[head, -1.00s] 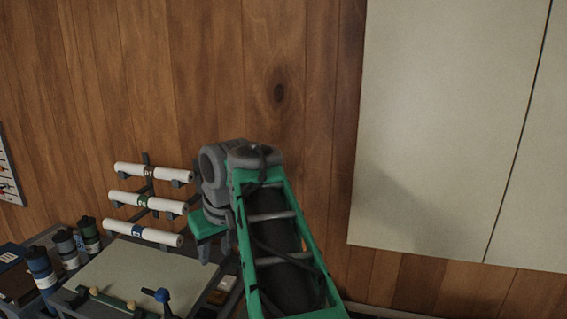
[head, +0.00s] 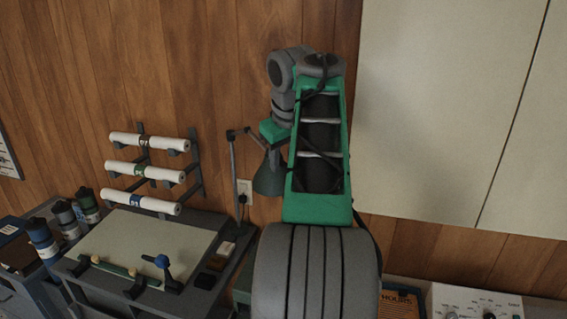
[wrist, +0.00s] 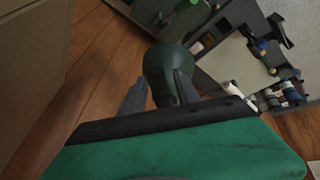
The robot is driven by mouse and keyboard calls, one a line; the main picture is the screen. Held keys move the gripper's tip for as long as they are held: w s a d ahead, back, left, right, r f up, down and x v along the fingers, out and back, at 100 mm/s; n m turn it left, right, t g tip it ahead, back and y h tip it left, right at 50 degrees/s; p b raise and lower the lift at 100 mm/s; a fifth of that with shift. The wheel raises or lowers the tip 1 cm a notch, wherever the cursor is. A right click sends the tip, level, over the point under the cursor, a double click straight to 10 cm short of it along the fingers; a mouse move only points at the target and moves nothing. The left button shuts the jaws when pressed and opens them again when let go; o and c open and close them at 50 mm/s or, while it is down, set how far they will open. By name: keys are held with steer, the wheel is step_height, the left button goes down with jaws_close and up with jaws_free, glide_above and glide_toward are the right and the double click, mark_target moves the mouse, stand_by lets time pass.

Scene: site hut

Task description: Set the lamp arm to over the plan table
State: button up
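The lamp has a thin upright post (head: 235,170), a short arm (head: 257,139) and a dark green conical shade (head: 268,180). The shade hangs to the right of the plan table (head: 150,248), clear of its pale top. My gripper (head: 272,134) is at the lamp's head, above the shade; its fingers are too small to tell there. In the wrist view, the shade (wrist: 166,68) lies just beyond my spread fingers, its narrow end between them. A gap shows beside the left finger; contact at the right one is unclear. The table's pale top (wrist: 228,58) is at upper right.
Paper rolls (head: 146,170) sit on a wall rack behind the table. Several capped bottles (head: 40,240) stand at its left. A blue-knobbed tool (head: 163,264) is at the table's front edge. A pale cabinet (head: 440,110) hangs on the right; an instrument box (head: 475,302) stands below it.

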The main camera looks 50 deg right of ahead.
jaws_close()
stand_by(1.4)
